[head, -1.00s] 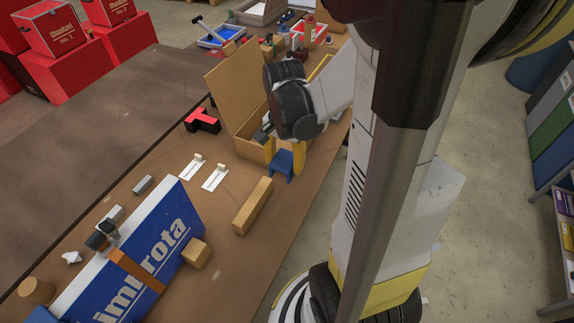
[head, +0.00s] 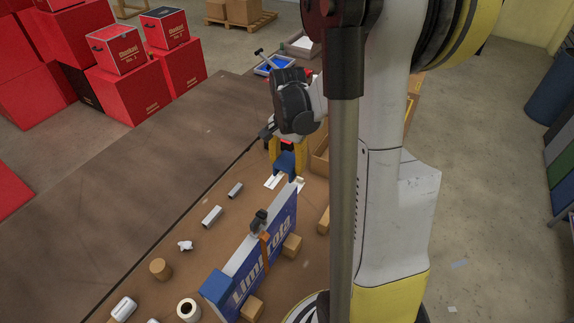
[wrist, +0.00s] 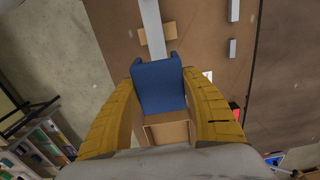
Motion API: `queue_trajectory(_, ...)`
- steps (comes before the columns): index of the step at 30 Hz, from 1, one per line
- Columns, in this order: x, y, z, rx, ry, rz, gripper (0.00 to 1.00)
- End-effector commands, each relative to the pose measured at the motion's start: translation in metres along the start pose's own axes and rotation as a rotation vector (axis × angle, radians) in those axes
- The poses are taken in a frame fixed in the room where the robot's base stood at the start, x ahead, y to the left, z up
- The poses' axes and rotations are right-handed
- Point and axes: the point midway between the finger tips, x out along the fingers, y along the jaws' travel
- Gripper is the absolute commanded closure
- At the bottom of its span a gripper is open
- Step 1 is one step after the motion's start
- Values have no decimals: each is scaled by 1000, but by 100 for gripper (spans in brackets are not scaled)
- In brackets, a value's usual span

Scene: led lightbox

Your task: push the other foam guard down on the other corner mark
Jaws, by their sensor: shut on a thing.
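My gripper (head: 287,148) is shut on a blue foam guard (head: 284,163), which also shows between the yellow fingers in the wrist view (wrist: 158,88). The guard is at the far end of the lightbox (head: 268,238), a standing panel with a blue lettered face and white edge. I cannot tell whether guard and panel touch. In the wrist view the narrow panel edge (wrist: 151,22) runs away from the guard's far side. The other blue guard (head: 216,284) sits on the panel's near corner. The corner mark under the held guard is hidden.
A dark clamp (head: 259,220) with an orange strap sits midway on the panel. Wooden blocks (head: 292,245) stand against its face. Grey bars (head: 212,215), a wooden cylinder (head: 160,268) and a tape roll (head: 188,310) lie left. An open cardboard box (head: 319,158) is behind right.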

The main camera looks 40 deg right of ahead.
Motion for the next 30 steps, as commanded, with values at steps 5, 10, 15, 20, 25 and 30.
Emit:
queue_trajectory(5, 1, 0, 0, 0, 0, 0, 79)
queue_trajectory(10, 2, 0, 0, 0, 0, 0, 79)
queue_trajectory(15, 14, 0, 0, 0, 0, 0, 79)
queue_trajectory(20, 30, 0, 0, 0, 0, 0, 79)
queue_trajectory(25, 50, 0, 0, 0, 0, 0, 79)
queue_trajectory(30, 65, 0, 0, 0, 0, 0, 79)
